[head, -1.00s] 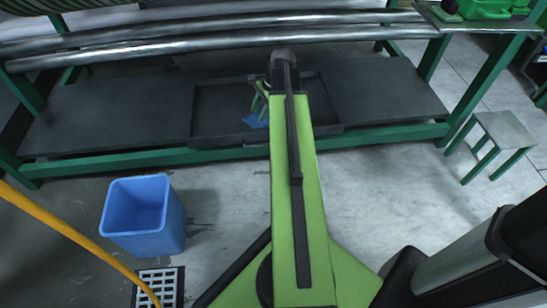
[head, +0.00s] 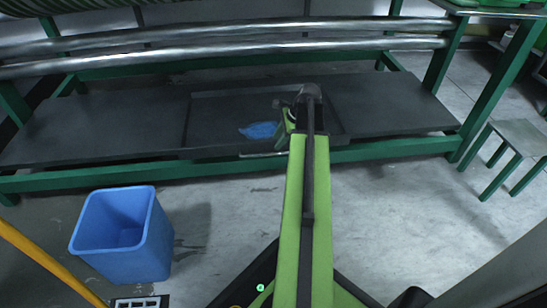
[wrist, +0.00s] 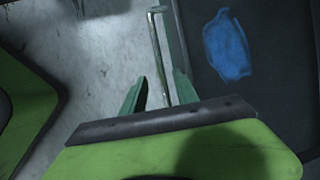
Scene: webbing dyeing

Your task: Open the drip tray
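The drip tray (head: 215,112) is a dark, shallow, rectangular tray set in the low shelf under the rollers, its front close to the green front rail. A blue patch (head: 259,130) lies in it; the wrist view shows the patch too (wrist: 227,45). A thin metal bar handle (head: 262,155) runs along the tray's front. In the wrist view my gripper (wrist: 158,88) is open, its two green fingers on either side of the handle bar (wrist: 160,55). I cannot tell whether they touch it. In the head view my arm hides most of the gripper.
A small stool (head: 515,145) stands at right. Steel rollers (head: 220,52) span above the tray. The floor before the rail is mostly clear.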

